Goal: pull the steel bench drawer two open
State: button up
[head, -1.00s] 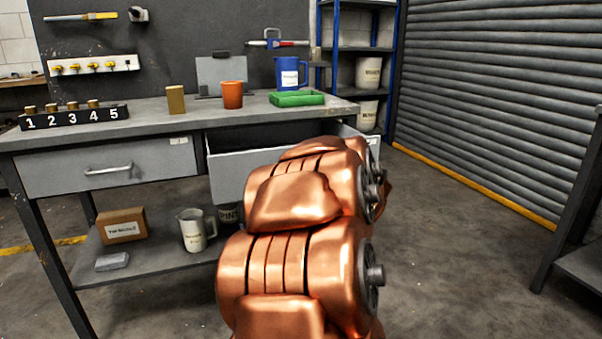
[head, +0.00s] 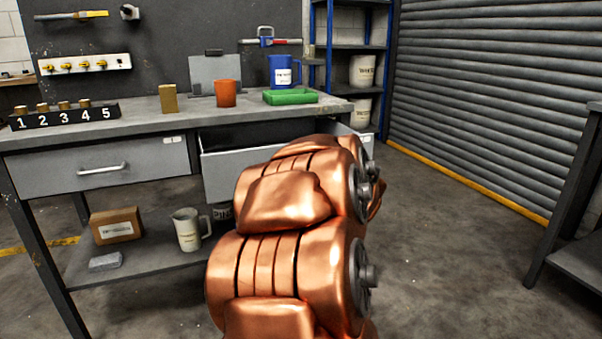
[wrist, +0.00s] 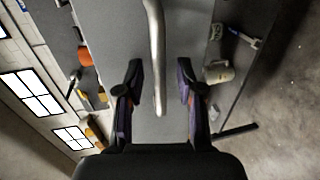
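The steel bench (head: 150,123) has two drawers. The right drawer (head: 222,178), seemingly drawer two, stands partly open in the head view, with its dark inside showing. My copper arm hides much of its front and its handle there. The left drawer (head: 60,172) is closed. In the wrist view, a bar handle (wrist: 155,60) runs down in front of the grey drawer front (wrist: 185,25). My gripper (wrist: 158,90) has its two fingers apart, one on each side of the handle, with visible gaps. My gripper is not visible in the head view.
On the bench top stand an orange cup (head: 225,94), a blue jug (head: 283,75), a green tray (head: 290,97) and a numbered block (head: 62,116). A carton (head: 117,226) and a white jug (head: 187,230) sit on the lower shelf. Floor (head: 440,240) at the right is clear.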

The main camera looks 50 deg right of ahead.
jog(key=v, duration=1.1)
jog(key=shift+s, duration=0.2)
jog(key=shift+a, duration=0.1)
jog(key=w+a+r+m+g+h+p, duration=0.1)
jog(key=a+r+m+g+p, duration=0.15)
jog(key=r+m+p, duration=0.45)
jog(key=w+a+r+m+g+h+p, duration=0.1)
jog(key=a+r+m+g+p, duration=0.15)
jog(key=r+p, duration=0.85)
jog(key=s+a+r+g+y+p, duration=0.1)
jog(key=s+a+g+y+p, duration=0.2)
jog(key=s+a+p, duration=0.2)
jog(key=s+a+r+m+g+y+p, duration=0.1)
jog(key=s+a+r+g+y+p, duration=0.1)
jog(key=s+a+p, duration=0.4)
jog(key=s+a+r+m+g+y+p, duration=0.1)
jog(key=s+a+g+y+p, duration=0.4)
jog(key=a+p, duration=0.8)
jog(key=a, duration=1)
jog(key=shift+s+r, duration=0.2)
jog(key=shift+s, duration=0.1)
